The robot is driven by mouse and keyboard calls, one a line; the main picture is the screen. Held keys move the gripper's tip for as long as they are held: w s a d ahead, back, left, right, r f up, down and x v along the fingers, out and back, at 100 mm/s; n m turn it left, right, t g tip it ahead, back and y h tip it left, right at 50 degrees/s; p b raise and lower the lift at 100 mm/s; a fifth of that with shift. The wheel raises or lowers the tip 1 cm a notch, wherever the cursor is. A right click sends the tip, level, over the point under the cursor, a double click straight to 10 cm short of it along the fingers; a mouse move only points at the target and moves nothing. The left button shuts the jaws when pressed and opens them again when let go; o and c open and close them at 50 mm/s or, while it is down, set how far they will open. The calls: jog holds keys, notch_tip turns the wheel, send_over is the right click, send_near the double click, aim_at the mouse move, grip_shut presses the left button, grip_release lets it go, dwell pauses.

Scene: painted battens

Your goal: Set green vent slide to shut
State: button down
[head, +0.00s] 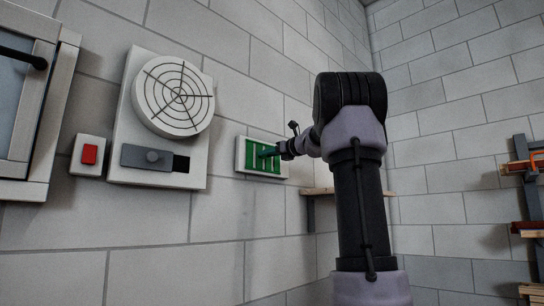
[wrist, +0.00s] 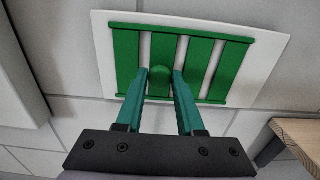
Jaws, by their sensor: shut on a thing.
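The green vent slide (head: 253,153) is on a white plate on the block wall, left of my arm in the head view. In the wrist view the vent slide (wrist: 198,62) shows several upright green slats with pale gaps between them, set between green rails.
A round grille (head: 173,95) sits on a panel with a grey slider (head: 147,158). A red switch (head: 90,154) and a window frame (head: 40,110) are further left. A wooden shelf (wrist: 302,135) is close at the right in the wrist view.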

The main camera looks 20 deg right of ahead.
jog(key=shift+a+f, duration=0.1)
jog(key=c, duration=0.9)
grip_release()
jog(key=shift+c, duration=0.2)
jog(key=o, duration=0.4)
jog(key=shift+a, duration=0.15)
jog(key=shift+s, duration=0.1)
jog(key=v, duration=1)
jog(key=shift+s, duration=0.35)
